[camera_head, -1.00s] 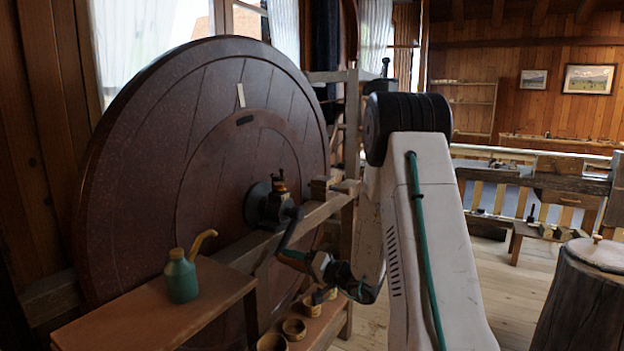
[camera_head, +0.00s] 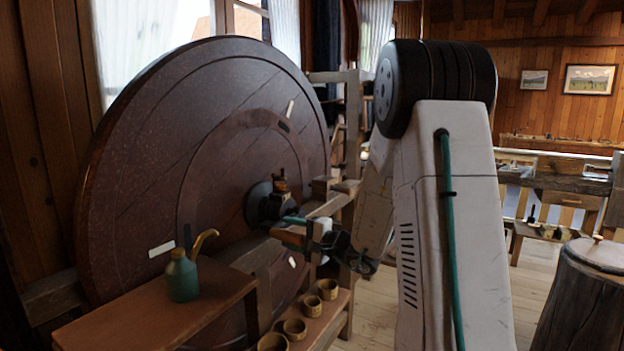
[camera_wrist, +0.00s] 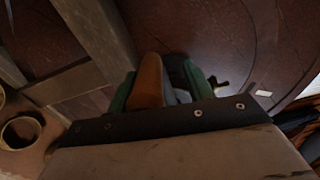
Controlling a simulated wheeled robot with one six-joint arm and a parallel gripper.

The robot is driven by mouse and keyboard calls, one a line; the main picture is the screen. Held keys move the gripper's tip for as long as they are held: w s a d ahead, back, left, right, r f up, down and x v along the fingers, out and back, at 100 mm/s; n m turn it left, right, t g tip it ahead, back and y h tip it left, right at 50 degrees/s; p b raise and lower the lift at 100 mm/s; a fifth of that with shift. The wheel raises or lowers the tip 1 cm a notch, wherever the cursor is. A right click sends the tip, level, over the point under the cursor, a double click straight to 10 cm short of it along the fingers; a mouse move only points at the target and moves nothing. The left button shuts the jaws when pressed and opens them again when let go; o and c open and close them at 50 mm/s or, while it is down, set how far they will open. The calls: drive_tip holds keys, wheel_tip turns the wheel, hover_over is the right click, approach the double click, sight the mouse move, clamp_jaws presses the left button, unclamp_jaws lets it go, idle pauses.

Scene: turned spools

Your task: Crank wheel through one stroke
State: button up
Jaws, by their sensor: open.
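The big dark brown wheel (camera_head: 130,170) stands upright at left in the head view, with a dark hub (camera_head: 265,203) near its middle. The wooden crank handle (camera_head: 288,238) shows below and right of the hub. It also shows in the wrist view (camera_wrist: 149,84), between the green fingers of my gripper (camera_wrist: 162,88). My gripper (camera_head: 297,231) is open, with a finger on each side of the handle; I cannot tell whether either touches it. The crank arm is mostly hidden behind my gripper.
A wooden shelf (camera_head: 130,310) with a green oil can (camera_head: 182,276) is in front of the wheel. Several small wooden cups (camera_head: 294,328) stand on a low bench beneath the crank. A wooden beam (camera_head: 325,205) runs beside the hub. A stump (camera_head: 575,300) stands at right.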

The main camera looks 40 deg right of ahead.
drive_tip(key=w+d+r+m, duration=0.3)
drive_tip(key=d+r+m, duration=0.7)
drive_tip(key=r+m, duration=0.3)
drive_tip(key=shift+w, duration=0.3)
idle(0.4)
drive_tip(key=shift+a, duration=0.15)
idle(0.4)
drive_tip(key=v, duration=1.1)
idle(0.8)
